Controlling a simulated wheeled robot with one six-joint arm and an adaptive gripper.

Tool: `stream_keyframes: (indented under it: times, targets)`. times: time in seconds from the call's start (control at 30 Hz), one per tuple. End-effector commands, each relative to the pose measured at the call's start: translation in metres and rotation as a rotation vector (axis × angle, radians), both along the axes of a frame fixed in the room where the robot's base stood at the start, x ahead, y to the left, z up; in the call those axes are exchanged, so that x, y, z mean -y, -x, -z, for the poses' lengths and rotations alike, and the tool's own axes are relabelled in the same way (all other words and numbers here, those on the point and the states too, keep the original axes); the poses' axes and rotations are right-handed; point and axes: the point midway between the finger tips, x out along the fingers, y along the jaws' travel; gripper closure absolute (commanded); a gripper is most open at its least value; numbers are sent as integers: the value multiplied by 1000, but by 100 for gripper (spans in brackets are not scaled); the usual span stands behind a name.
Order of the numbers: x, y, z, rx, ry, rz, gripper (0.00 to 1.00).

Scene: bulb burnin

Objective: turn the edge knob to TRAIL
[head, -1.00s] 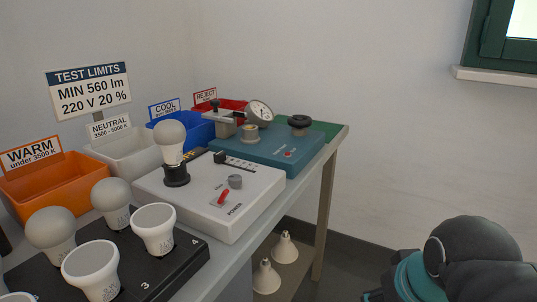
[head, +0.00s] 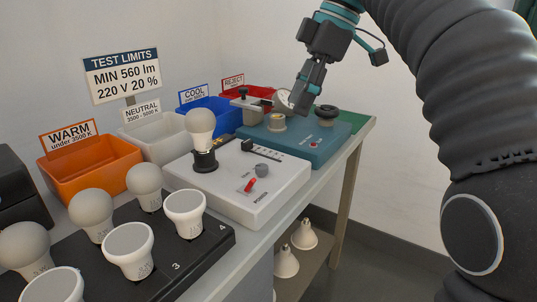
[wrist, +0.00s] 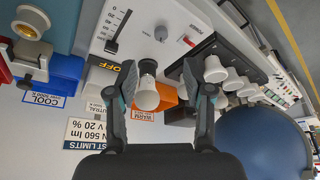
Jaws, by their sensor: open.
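A small grey knob (head: 262,170) stands on top of the white test box (head: 278,205), beside a red switch lever. It also shows in the upside-down wrist view (wrist: 161,33); no TRAIL marking is readable, nor which way the knob points. My gripper (head: 299,106) is over the teal box at the back of the bench, behind and above the white box, apart from the knob. In the wrist view, my gripper (wrist: 162,96) has its fingers spread with nothing held between them.
A black tray (head: 215,235) of bulbs stands in front; an orange bin (head: 95,170) is left.

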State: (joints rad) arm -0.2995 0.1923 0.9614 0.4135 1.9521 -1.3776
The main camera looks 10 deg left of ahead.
Motion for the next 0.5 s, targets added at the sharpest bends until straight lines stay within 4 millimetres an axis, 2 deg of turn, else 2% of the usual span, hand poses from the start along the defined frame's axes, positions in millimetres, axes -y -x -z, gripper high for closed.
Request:
stream_keyframes:
  times: [0.1, 0.27, 0.5]
  targets:
    - [-9, -2, -5, 4, -10, -90, 49]
    - [-13, -2, -4, 6, -15, -126, 49]
    - [-21, 3, 18, 0, -11, -126, 49]
